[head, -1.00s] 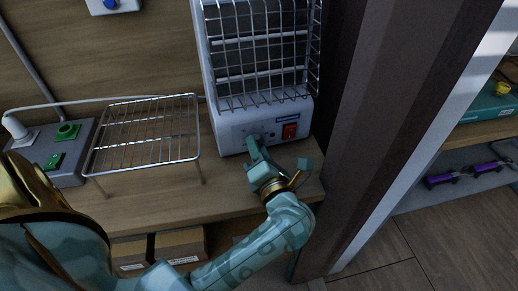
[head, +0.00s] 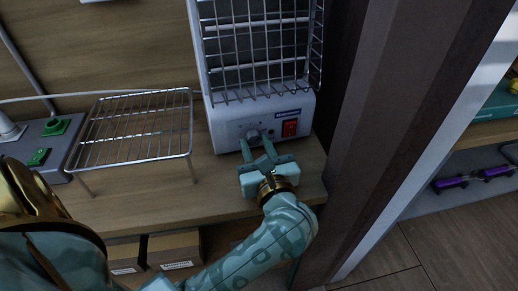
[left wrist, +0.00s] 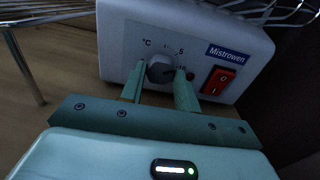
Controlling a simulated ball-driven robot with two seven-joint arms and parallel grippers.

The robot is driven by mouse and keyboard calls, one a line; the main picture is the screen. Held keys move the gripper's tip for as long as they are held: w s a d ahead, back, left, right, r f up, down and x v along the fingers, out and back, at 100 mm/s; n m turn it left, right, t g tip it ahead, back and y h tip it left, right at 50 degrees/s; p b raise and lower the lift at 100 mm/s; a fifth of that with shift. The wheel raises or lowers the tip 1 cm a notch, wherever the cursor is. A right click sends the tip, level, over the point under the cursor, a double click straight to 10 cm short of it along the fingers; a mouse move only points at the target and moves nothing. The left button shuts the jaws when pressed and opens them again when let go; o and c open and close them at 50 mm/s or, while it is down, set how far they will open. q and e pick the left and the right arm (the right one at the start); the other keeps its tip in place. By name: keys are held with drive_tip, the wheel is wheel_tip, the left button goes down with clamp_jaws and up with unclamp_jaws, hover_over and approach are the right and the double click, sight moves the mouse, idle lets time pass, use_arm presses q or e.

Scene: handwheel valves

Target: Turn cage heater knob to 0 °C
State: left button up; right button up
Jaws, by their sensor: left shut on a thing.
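The cage heater (head: 222,132) is a white box with a wire cage, standing on the wooden bench. Its grey round knob (left wrist: 160,68) sits on the front panel, with "°C" at its upper left and a "5" at its upper right; other marks are partly covered. I cannot tell where the knob points. My left gripper (head: 257,142) reaches the panel from the front. In the left wrist view its two fingers (left wrist: 160,84) are on either side of the knob, shut on it. My right gripper is not in view.
A red rocker switch (left wrist: 218,81) is just right of the knob. A wire rack (head: 135,130) stands left of the heater, beside a grey box with green sockets (head: 56,126). A dark upright post (head: 375,140) closes off the right side.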

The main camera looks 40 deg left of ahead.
use_arm(q)
drive_tip(key=shift+f+n+b, duration=0.4)
drive_tip(key=shift+n+b, duration=0.2)
drive_tip(key=shift+n, duration=0.3)
drive_tip(key=shift+n+b, duration=0.35)
drive_tip(key=shift+n, duration=0.15)
drive_tip(key=n+b, duration=0.2)
drive_tip(key=n, duration=0.1)
drive_tip(key=shift+w+n+b, duration=0.1)
drive_tip(key=shift+n+b, duration=0.2)
drive_tip(key=shift+b, duration=0.1)
drive_tip(key=shift+d+n+b, duration=0.1)
drive_tip(key=shift+n+b, duration=0.95)
drive_tip(key=shift+n, duration=0.15)
drive_tip(key=shift+n+b, duration=0.6)
drive_tip(key=shift+n, duration=0.1)
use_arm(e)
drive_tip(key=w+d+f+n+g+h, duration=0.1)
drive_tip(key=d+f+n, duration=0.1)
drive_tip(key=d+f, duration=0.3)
use_arm(q)
drive_tip(key=shift+r+n+b, duration=0.3)
drive_tip(key=shift+n+b, duration=0.3)
drive_tip(key=shift+n, duration=0.3)
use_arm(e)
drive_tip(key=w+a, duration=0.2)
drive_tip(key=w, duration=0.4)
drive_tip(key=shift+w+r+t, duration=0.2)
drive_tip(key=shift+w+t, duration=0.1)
